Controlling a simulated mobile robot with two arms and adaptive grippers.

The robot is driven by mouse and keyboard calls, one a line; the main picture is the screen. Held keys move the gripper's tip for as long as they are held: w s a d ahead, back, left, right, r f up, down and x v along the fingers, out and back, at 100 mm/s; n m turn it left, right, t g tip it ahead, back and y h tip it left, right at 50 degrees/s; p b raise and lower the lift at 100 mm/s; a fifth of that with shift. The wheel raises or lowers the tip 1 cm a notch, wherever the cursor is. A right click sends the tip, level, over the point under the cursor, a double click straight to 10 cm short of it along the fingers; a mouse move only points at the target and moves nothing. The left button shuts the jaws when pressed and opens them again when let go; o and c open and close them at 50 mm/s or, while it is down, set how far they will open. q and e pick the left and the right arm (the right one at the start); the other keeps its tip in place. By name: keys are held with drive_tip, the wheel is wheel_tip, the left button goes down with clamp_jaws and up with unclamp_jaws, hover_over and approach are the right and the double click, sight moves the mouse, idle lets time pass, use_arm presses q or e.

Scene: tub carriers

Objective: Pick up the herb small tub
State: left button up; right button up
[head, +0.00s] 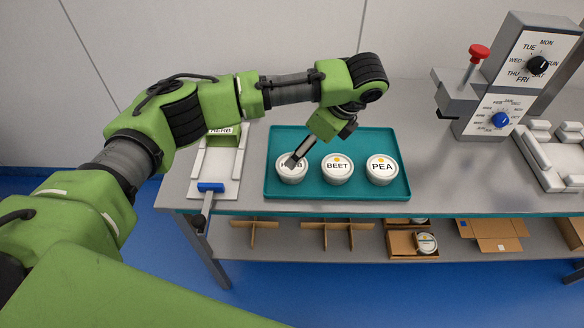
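The herb tub (293,179) is a small white round tub with a lettered lid. It stands upright at the left end of the teal tray (345,134). My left gripper (291,163) points down at the herb tub, with its dark finger over the lid and covering part of the lettering. Only one finger shows clearly, so its opening and any contact with the tub cannot be made out. The beet tub (337,175) stands in the middle of the tray and the pea tub (382,176) at the right. My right gripper is out of view.
A white carrier (226,180) labelled HERB, with a blue-handled lever (211,187), lies left of the tray. A grey dial device (500,90) with a red knob stands at the right, near another white carrier (552,160). Cardboard boxes (405,243) sit on the lower shelf.

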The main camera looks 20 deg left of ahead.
sight(296, 168)
use_arm(q)
drive_tip(key=p+x, duration=0.1)
drive_tip(key=x, duration=0.6)
drive_tip(key=shift+w+a+f+p, duration=0.1)
drive_tip(key=shift+a+f+p, duration=0.1)
drive_tip(key=shift+f+p, duration=0.3)
drive_tip(key=p+x, duration=0.1)
drive_tip(key=x, duration=0.3)
drive_tip(key=shift+w+d+f, duration=0.1)
drive_tip(key=shift+w+f, duration=0.05)
drive_tip(key=shift+f, duration=0.05)
drive_tip(key=c, duration=1.4)
